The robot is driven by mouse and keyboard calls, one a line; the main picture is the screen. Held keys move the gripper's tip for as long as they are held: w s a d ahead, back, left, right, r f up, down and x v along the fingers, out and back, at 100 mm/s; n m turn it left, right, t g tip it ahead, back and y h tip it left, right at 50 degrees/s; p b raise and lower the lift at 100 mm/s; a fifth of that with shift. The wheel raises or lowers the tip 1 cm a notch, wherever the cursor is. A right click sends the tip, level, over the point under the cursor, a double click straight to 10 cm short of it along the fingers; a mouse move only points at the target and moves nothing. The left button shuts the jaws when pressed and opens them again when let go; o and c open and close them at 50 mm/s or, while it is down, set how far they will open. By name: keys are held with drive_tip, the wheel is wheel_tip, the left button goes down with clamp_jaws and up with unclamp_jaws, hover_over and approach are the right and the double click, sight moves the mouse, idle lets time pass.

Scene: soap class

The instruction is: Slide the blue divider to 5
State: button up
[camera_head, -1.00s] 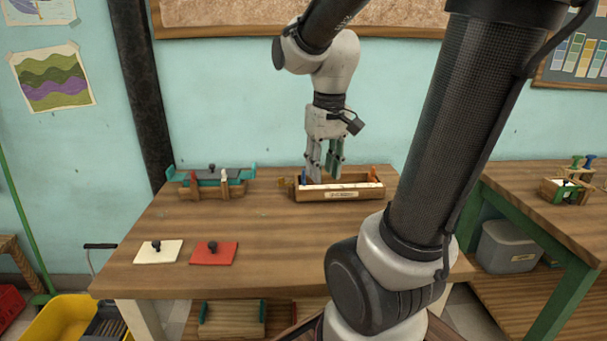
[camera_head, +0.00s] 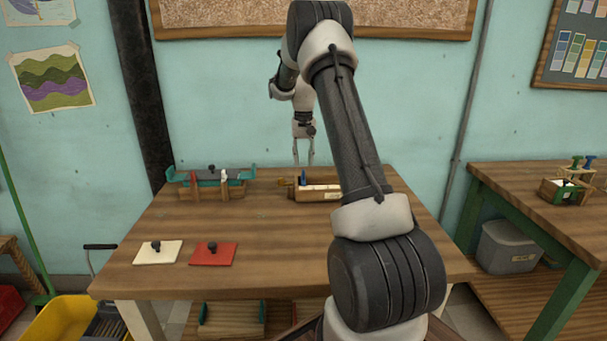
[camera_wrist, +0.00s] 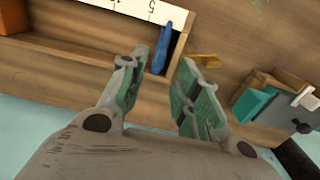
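The blue divider (camera_head: 303,178) stands at the left end of a wooden box (camera_head: 318,195). In the wrist view the blue divider (camera_wrist: 162,50) lies beside the white strip cell marked 5 (camera_wrist: 153,8), at the box's end wall. My gripper (camera_head: 303,163) is above that end of the box, fingers pointing down. In the wrist view my gripper (camera_wrist: 158,72) is open and empty, with a wide gap between its green-padded fingers. The divider shows beyond the gap, nearer the left finger; I cannot tell whether they touch. My arm hides the box's right end in the head view.
An orange-red piece (camera_wrist: 12,20) shows inside the box at the wrist view's left. A brass-coloured piece (camera_wrist: 205,60) sticks out past the end wall. A teal-and-wood rack (camera_head: 212,180) stands left of the box. Cream (camera_head: 158,254) and red (camera_head: 212,255) plates lie near the table front.

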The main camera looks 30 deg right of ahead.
sight(304, 170)
wheel_tip(304, 170, down, 6)
drive_tip(key=shift+f, duration=0.1)
clamp_jaws()
